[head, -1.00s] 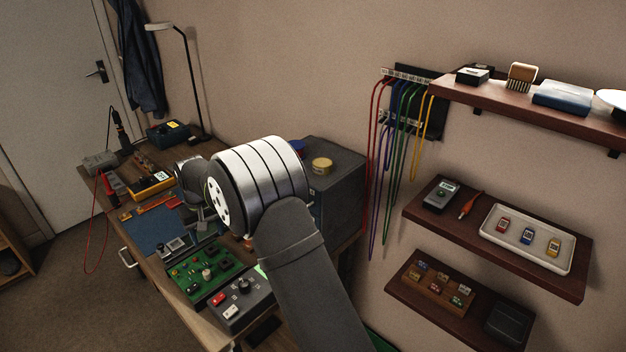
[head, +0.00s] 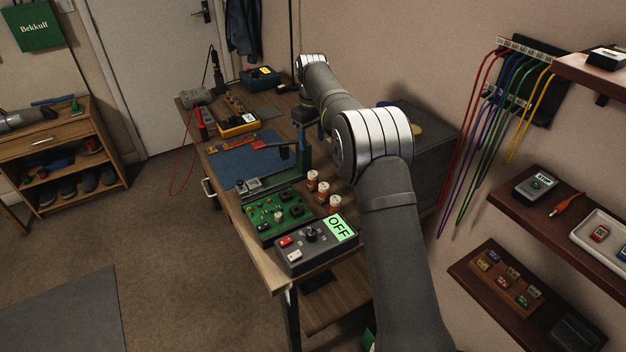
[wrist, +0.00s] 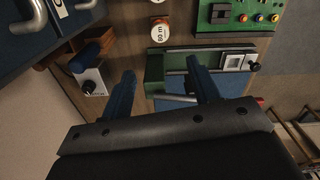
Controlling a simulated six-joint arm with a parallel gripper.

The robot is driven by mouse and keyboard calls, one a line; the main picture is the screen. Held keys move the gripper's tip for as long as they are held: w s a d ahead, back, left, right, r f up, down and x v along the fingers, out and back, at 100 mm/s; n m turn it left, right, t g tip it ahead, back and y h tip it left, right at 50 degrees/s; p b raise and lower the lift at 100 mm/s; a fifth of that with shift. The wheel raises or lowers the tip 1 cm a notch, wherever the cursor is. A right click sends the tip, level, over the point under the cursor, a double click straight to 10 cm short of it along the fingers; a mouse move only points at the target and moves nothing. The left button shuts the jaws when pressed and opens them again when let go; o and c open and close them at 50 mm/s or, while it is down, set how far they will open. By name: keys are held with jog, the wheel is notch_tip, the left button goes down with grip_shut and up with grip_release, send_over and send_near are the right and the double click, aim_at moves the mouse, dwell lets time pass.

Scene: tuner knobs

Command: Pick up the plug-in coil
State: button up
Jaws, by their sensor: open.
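Three orange-and-white plug-in coils (head: 312,180) stand in a row on the workbench beside the green circuit board (head: 281,212). The wrist view shows one coil from above, its white top marked "80 m" (wrist: 159,32), with part of another at the top edge. My gripper (wrist: 161,76) is open and empty, its two blue fingers apart above the bench. The coils lie beyond the fingertips in the wrist view, not between them. In the head view my arm reaches over the bench, and the fingers are hard to make out.
A grey control box (head: 305,250) with an "OFF" display stands at the bench's front. A dark green fixture (wrist: 154,68) and a blue mat (head: 243,165) lie below the fingers. A dark cabinet (head: 430,150) stands right; coloured cables (head: 500,110) hang on the wall.

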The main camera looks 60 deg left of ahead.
aim_at(313, 173)
notch_tip(313, 173, down, 10)
jog(key=shift+r, duration=0.1)
jog(key=f, duration=0.5)
jog(key=shift+d+f, duration=0.15)
jog(key=shift+d, duration=0.25)
jog(key=c, duration=1.1)
